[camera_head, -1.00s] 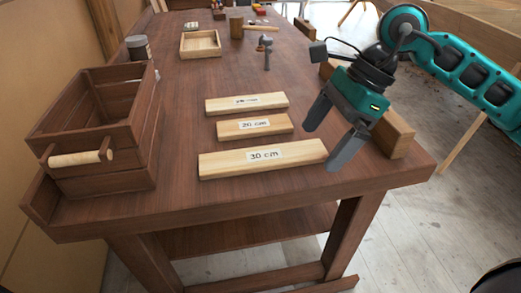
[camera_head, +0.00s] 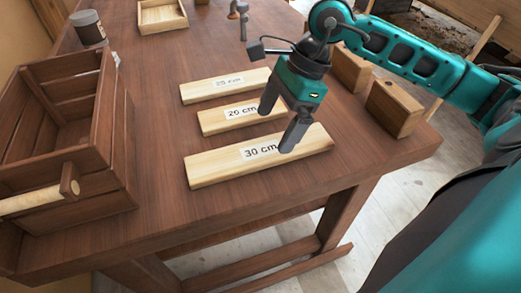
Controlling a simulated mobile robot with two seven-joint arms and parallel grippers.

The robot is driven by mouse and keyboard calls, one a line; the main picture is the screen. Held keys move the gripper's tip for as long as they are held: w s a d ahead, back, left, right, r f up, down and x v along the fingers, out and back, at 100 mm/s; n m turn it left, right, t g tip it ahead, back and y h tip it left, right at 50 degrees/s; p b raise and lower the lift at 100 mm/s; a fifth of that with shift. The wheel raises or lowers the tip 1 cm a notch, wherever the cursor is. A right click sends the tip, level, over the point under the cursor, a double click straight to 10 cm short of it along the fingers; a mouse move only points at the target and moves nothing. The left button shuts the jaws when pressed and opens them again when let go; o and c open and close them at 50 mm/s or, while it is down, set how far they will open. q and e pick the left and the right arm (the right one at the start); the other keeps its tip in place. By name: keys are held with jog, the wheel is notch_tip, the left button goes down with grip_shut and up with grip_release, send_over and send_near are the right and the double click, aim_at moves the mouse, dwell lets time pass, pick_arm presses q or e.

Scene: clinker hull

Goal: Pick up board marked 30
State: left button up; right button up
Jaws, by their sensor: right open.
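The board marked 30 cm (camera_head: 222,168) lies flat on the workbench, nearest the front edge. It is pale wood with a white label, and the label's right end is close to my gripper. My right gripper (camera_head: 277,126) is open and points down over the boards. One finger is in front of the right part of the 30 cm board, the other near the right end of the middle board (camera_head: 215,123). I cannot tell whether the fingers touch either board. My left gripper is not in view.
A third board marked 25 cm (camera_head: 205,92) lies behind the middle one. A slatted wooden crate (camera_head: 112,140) with a round handle stands at left. Wooden blocks (camera_head: 393,108) sit at right. A tray (camera_head: 163,28) and a can (camera_head: 88,28) are at the back.

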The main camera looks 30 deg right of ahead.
aim_at(262, 149)
jog(key=x, duration=0.6)
jog(key=shift+s+a+r, duration=0.1)
jog(key=shift+r, duration=0.1)
jog(key=c, duration=1.2)
